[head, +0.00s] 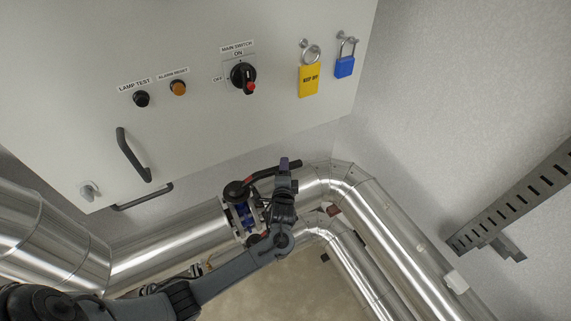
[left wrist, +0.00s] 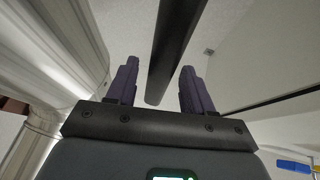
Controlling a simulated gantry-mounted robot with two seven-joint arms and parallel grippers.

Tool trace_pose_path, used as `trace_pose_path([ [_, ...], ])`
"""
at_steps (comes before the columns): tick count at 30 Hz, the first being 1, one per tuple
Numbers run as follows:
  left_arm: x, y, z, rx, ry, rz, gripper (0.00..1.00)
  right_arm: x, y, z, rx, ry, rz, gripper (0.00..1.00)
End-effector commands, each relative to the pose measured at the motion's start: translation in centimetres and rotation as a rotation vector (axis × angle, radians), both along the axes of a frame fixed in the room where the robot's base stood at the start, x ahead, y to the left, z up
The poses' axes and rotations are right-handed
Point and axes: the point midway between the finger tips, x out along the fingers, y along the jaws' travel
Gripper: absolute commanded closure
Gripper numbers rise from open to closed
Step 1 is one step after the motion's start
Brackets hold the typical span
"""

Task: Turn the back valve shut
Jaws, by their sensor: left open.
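The back valve (head: 240,213) has a blue body between flanges on the shiny upper pipe in the head view. In the left wrist view, the lever (left wrist: 173,45) shows as a dark bar between the two open fingers of my left gripper (left wrist: 158,80), with a gap on each side. My arm hides part of the area below the valve. My right gripper is out of view.
A white cabinet (head: 200,45) with a main switch (head: 243,77), yellow tag (head: 309,80) and blue padlock (head: 345,66) stands behind the pipe. A lower pipe (head: 345,255) runs beside the upper one. A slotted metal tray (head: 515,195) is on the right wall.

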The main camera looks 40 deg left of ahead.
Motion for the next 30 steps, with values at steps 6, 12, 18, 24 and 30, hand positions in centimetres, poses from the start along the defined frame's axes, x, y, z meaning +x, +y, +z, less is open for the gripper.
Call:
trace_pose_path([
  [6, 1.8, 1.4, -0.4, 0.002, 0.0, 0.0, 0.48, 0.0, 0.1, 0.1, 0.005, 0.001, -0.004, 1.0],
  [12, 2.3, 1.8, -0.6, -0.001, 0.001, 0.0, 0.48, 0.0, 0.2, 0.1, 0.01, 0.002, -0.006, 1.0],
  [18, 2.4, 1.8, -0.6, -0.001, 0.001, -0.001, 0.48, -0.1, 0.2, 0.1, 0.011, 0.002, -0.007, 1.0],
  [24, 2.4, 1.8, -0.6, -0.001, 0.001, -0.001, 0.73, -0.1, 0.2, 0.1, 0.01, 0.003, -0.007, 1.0],
  [30, 2.4, 1.7, -0.6, -0.001, 0.001, -0.001, 1.0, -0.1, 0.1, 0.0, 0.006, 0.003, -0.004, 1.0],
])
